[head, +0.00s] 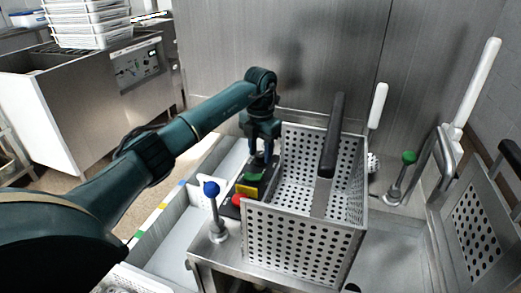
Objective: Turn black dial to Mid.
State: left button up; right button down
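My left gripper (262,158) points down over the far end of a small dark control box (264,182), just left of the perforated basket. Its fingers are small and dark here, and I cannot tell their gap or whether they touch anything. The box carries a red button (237,200), a yellow part (247,190) and a green part (253,177). I cannot make out the black dial; the far end of the box is partly hidden by the gripper. No dial marking is readable. My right gripper is not in view.
The perforated metal basket (300,240) with a black handle (333,135) stands close to the right of the gripper. A blue-knobbed lever (212,189) stands in front, a green-knobbed lever (409,158) at right. A second basket (478,228) is at far right.

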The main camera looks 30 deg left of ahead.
pick_arm(q)
jog(key=c, duration=0.7)
jog(key=shift+o, duration=0.2)
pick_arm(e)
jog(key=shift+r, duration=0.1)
pick_arm(q)
jog(key=shift+r, duration=0.1)
jog(key=shift+r+m+p, duration=0.1)
jog(key=shift+m+p, duration=0.55)
jog(key=shift+m, duration=0.35)
jog(key=shift+m+p, duration=0.35)
jog(key=shift+m, duration=0.55)
jog(key=m, duration=0.3)
jog(key=shift+p, duration=0.4)
jog(key=m, duration=0.3)
jog(key=shift+w+m, duration=0.1)
jog(key=shift+m, duration=0.8)
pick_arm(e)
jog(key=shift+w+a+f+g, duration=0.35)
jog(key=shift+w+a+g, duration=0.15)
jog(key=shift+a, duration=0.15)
